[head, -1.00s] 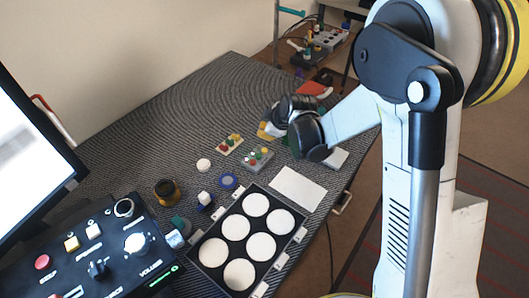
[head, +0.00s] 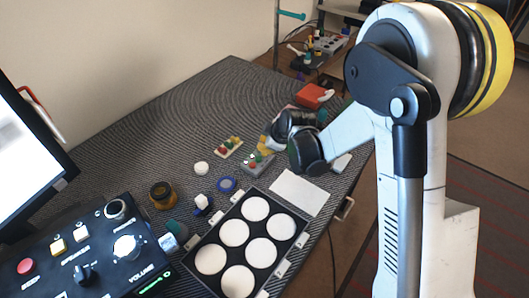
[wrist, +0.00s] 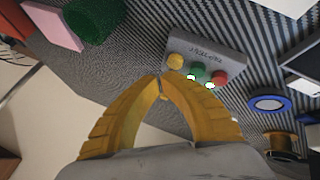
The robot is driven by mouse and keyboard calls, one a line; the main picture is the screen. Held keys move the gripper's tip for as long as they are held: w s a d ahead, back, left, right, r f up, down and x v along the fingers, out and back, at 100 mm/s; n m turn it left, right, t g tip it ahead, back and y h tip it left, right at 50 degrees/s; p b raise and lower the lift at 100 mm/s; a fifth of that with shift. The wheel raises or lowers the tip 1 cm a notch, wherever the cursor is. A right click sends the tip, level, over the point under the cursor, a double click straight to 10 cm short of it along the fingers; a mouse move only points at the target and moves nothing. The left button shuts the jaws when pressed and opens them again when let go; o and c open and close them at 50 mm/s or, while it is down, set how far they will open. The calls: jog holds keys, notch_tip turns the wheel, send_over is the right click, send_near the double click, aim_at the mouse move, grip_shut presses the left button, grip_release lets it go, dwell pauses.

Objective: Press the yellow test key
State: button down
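The grey tester box (head: 249,169) stands on the dark patterned table, with red, green and yellow keys on top. In the wrist view the box (wrist: 212,52) shows its printed face and the yellow key (wrist: 175,61) at the left end of the row. The green key (wrist: 198,72) and red key (wrist: 219,78) are to its right, with small lit white spots beside them. My gripper (wrist: 160,78) has its yellow fingertips together, empty, close to the yellow key. I cannot tell whether they touch it. In the head view my wrist partly hides the fingers.
A cream box with coloured buttons (head: 228,147) stands just left of the tester. A blue ring (head: 227,184), an amber jar (head: 162,194) and a black tray with white discs (head: 211,232) are nearer. A red box (head: 312,95) lies behind my gripper.

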jog(key=shift+f, duration=0.15)
dwell(0.8)
jog(key=shift+f+b, duration=0.3)
jog(key=shift+b, duration=0.1)
jog(key=shift+f, duration=0.4)
dwell(0.5)
jog(key=shift+r, duration=0.15)
jog(key=shift+r+p, duration=0.5)
jog(key=shift+r, duration=0.2)
jog(key=shift+r, duration=0.1)
jog(key=shift+r+p, duration=1.65)
jog(key=shift+r, duration=0.75)
